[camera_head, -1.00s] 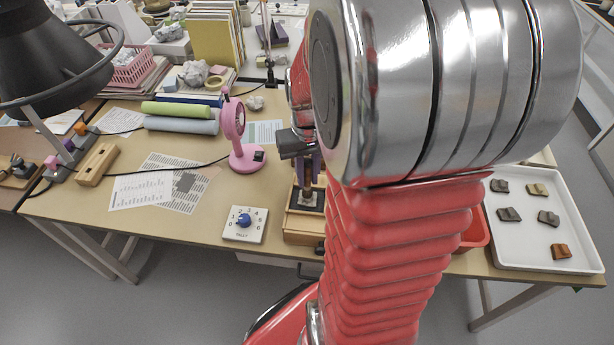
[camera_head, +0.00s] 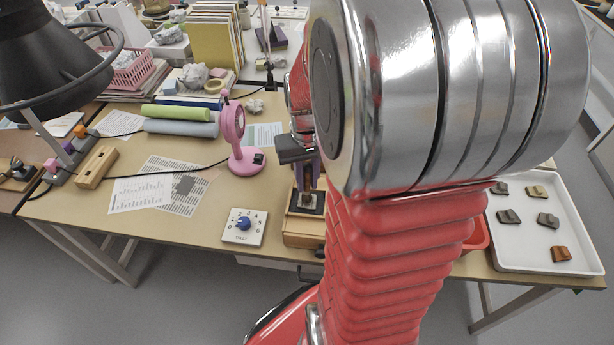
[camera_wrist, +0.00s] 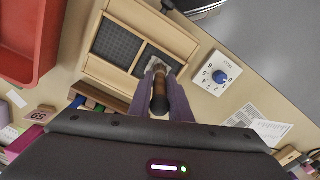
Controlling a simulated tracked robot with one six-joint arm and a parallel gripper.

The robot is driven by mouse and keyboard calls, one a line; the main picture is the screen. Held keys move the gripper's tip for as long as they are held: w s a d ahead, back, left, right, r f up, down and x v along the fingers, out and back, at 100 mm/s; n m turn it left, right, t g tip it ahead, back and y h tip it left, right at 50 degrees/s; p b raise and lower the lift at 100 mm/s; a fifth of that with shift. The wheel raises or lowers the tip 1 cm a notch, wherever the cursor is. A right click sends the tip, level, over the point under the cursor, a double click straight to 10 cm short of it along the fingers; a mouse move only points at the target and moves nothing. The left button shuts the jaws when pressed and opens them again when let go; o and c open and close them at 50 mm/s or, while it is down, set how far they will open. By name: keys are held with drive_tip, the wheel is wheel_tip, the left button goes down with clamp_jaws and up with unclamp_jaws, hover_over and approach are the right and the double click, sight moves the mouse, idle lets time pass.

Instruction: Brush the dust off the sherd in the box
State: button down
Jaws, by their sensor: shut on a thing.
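A wooden box (camera_wrist: 88,68) with dark padded compartments lies below my gripper in the wrist view. It also shows on the table in the head view (camera_head: 303,239), partly hidden behind my arm. My gripper (camera_wrist: 160,92) is shut on a brush (camera_wrist: 158,104) with a brown handle, seen nearly end-on. The pale brush tip is over the compartment nearer the dial; I cannot tell whether it touches anything. In the head view the purple fingers of my gripper (camera_head: 308,178) are above the box. I cannot make out the sherd clearly; the brush covers that spot.
A white dial box (camera_head: 244,226) stands left of the wooden box, with a pink fan (camera_head: 240,140) behind it. A red tray (camera_wrist: 28,38) is on the box's other side. A white tray (camera_head: 510,255) with several sherds lies at the right.

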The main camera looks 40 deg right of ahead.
drive_tip(key=shift+w+d, duration=0.1)
drive_tip(key=shift+w+d+f, duration=0.1)
drive_tip(key=shift+w+d, duration=0.4)
drive_tip(key=shift+d, duration=0.1)
drive_tip(key=shift+a, duration=0.1)
drive_tip(key=shift+s+a, duration=0.6)
drive_tip(key=shift+a, duration=0.05)
drive_tip(key=shift+w+d, duration=0.6)
drive_tip(key=shift+d, duration=0.15)
wheel_tip(320, 180, up, 6)
idle(1.0)
